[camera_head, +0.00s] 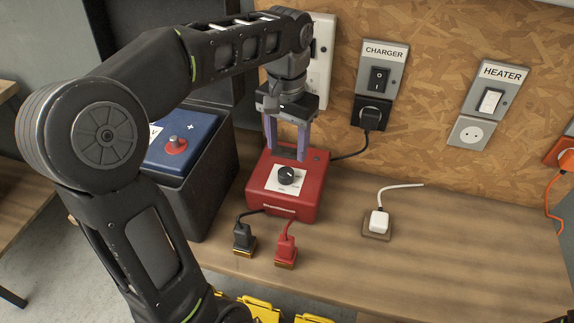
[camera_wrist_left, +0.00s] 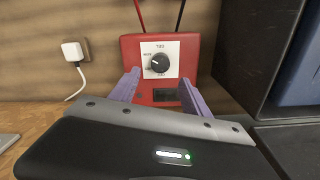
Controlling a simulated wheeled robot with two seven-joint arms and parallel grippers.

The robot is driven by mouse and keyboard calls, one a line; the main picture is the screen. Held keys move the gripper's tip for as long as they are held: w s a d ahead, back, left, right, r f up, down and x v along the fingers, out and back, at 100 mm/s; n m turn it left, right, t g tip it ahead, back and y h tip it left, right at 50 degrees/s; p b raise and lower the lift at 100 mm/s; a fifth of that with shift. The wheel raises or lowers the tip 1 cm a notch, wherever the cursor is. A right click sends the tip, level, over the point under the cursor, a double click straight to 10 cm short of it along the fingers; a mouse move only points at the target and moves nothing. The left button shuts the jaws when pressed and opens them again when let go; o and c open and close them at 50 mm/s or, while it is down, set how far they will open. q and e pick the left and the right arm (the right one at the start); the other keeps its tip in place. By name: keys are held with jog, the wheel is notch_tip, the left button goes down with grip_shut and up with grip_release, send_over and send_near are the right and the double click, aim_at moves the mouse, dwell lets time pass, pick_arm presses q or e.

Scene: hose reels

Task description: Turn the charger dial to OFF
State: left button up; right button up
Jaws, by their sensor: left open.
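In the left wrist view the dial (camera_wrist_left: 159,62) shows a light mark, and the label print is too small to read surely. My left gripper (camera_head: 286,157) is open and empty, fingers pointing down just above and behind the dial. In the left wrist view its fingers (camera_wrist_left: 158,80) stand either side of the dial, apart from it. My right gripper is not in view.
A black plug (camera_head: 372,117) sits in the socket under the CHARGER switch (camera_head: 379,80). The HEATER panel (camera_head: 490,95) is further right. A black and a red clamp (camera_head: 286,250) lie before the box. A blue-topped battery (camera_head: 185,150) stands left.

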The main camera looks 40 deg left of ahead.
aim_at(287, 170)
pick_arm(q)
jog(key=shift+f, duration=3.9)
jog(key=shift+c, duration=0.2)
grip_shut()
